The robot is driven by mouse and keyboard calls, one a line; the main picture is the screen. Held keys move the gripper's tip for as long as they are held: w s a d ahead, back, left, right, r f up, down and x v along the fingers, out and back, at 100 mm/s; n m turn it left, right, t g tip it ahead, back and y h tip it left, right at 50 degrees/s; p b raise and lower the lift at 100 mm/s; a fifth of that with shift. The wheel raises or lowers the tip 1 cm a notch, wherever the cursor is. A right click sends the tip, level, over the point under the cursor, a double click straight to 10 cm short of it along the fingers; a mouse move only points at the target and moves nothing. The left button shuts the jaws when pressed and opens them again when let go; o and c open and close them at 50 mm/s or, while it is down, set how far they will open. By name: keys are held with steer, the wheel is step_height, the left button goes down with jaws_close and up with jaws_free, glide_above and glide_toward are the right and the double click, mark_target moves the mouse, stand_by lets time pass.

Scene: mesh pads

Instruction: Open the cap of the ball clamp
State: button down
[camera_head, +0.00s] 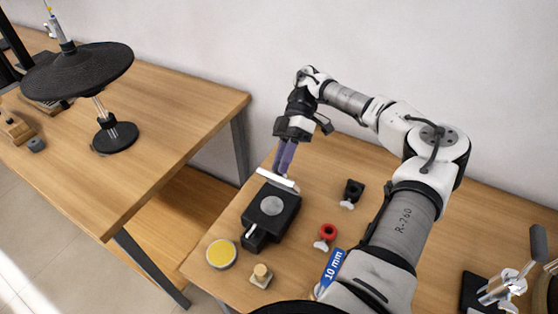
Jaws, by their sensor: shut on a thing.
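A black block (255,219) with a grey round disc (271,206) on its top sits on the right-hand table; I take it to be the ball clamp, though this view does not make that certain. A pale flat plate (278,181) stands tilted along the block's back edge; it may be the cap. Whether it is joined to the block is not clear. My gripper (283,172) points down from above, its purple fingers close together at the plate. It appears shut on the pale plate; the fingertips are partly hidden behind it.
A yellow disc (221,254) and a small wooden knob (261,275) lie in front. A red ring (328,232), a small black clamp piece (353,190) and a blue "10 mm" label (333,271) are to the right. A gap separates the left table (180,110).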

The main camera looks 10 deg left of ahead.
steer(key=shift+w+d+g+y+p, duration=0.25)
steer(key=shift+w+g+y+p, duration=0.05)
steer(key=shift+w+g+p, duration=0.5)
steer(key=c, duration=1.3)
jaws_free()
steer(key=shift+o, duration=0.2)
steer(key=shift+s+f+b, duration=0.1)
steer(key=shift+b, duration=0.2)
